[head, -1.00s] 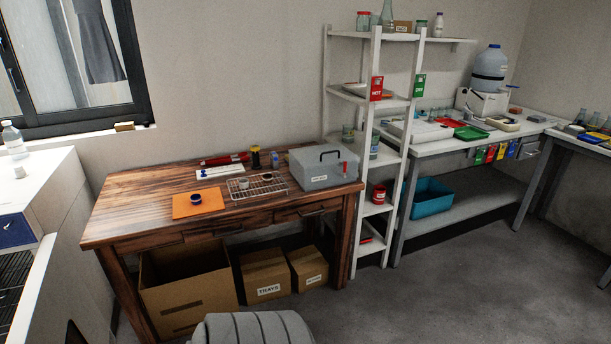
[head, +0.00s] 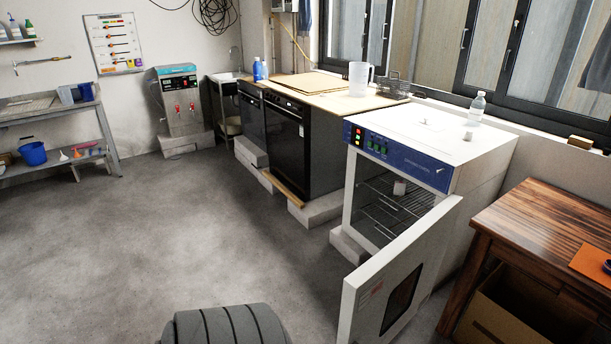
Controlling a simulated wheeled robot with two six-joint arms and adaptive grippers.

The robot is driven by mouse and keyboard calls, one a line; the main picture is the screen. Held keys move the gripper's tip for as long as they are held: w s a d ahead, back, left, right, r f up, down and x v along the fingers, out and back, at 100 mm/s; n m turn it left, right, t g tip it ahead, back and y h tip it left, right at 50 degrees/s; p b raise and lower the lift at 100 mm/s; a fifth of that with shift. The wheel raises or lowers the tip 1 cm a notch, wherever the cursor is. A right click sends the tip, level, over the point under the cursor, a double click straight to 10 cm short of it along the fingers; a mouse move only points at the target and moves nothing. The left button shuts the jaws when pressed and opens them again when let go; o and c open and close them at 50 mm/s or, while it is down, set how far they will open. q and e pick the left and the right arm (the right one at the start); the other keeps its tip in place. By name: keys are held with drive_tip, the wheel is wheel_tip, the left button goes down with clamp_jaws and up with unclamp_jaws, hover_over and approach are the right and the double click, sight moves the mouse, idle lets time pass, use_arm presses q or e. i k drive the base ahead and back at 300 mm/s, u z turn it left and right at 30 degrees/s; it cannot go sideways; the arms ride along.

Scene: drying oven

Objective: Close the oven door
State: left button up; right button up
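The drying oven (head: 480,170) is a white box with a blue control panel (head: 395,157) along its upper front. Its white door (head: 362,300) stands wide open, swung out toward me from the right side of the opening, with a dark window in it. Neither of my grippers is in view.
A wooden table (head: 540,225) stands just right of the oven, with a cardboard box (head: 510,315) under it. A black appliance (head: 290,140) under a worktop is left of the oven. The grey floor (head: 200,230) in front and to the left is clear.

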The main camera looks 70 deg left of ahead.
sight(382, 295)
drive_tip(key=u, duration=1.35)
drive_tip(key=i, duration=1)
drive_tip(key=u, duration=2.3)
drive_tip(key=k, duration=1.15)
drive_tip(key=z, duration=2.15)
